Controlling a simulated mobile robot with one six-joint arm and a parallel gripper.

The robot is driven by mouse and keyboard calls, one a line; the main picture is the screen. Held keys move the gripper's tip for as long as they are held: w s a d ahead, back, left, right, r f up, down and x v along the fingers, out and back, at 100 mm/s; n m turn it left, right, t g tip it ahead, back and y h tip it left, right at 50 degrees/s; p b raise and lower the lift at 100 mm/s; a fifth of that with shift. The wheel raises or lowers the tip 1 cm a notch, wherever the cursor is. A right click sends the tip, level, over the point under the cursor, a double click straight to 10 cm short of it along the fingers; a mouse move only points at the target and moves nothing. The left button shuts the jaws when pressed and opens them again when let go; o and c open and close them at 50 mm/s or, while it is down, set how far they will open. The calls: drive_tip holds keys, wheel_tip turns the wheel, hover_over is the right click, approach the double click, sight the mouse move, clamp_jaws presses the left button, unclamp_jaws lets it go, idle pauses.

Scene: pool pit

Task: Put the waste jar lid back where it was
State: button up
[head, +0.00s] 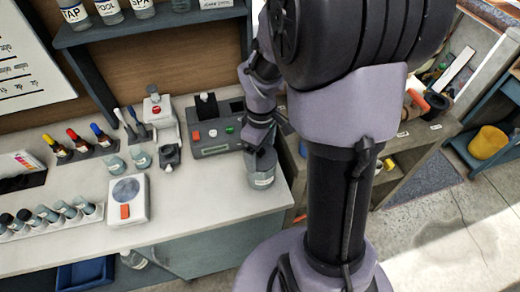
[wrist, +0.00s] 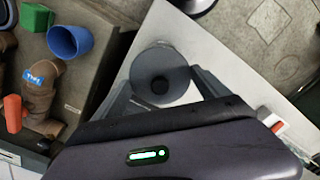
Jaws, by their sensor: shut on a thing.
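The waste jar (head: 262,180) is a clear glass jar standing near the right end of the white counter. My gripper (head: 262,152) is directly over its top in the head view. In the wrist view, the round grey waste jar lid (wrist: 158,66) with a dark centre lies between the two fingers of my gripper (wrist: 160,88), which is shut on it. The lid hides the jar in the wrist view. In the head view my gripper hides the lid, so I cannot tell whether it rests on the rim or is just above it.
A grey tester box (head: 213,130) with buttons stands left of the jar, and a white scale (head: 128,198) is further left. Bare counter (head: 205,200) lies between. In the wrist view, a blue cup (wrist: 70,41) and brown pipe fitting (wrist: 42,90) are on the neighbouring surface.

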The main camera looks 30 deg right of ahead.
drive_tip(key=shift+f+b, duration=0.4)
drive_tip(key=shift+f, duration=0.1)
drive_tip(key=o, duration=1.2)
wheel_tip(320, 180, up, 14)
drive_tip(key=p, duration=0.5)
drive_tip(key=s+a+r+m+t, duration=0.3)
drive_tip(key=s+a+r+m, duration=0.1)
drive_tip(key=a+r, duration=0.25)
drive_tip(key=s+a+r+m+t+y, duration=0.2)
drive_tip(key=s+a+r+m+t, duration=0.1)
drive_tip(key=s+a+m, duration=0.4)
wheel_tip(320, 180, down, 14)
drive_tip(key=a+b, duration=0.1)
drive_tip(key=b, duration=1.2)
drive_tip(key=shift+s+r+n, duration=0.15)
drive_tip(key=shift+r+n, duration=0.1)
drive_tip(key=shift+n, duration=0.15)
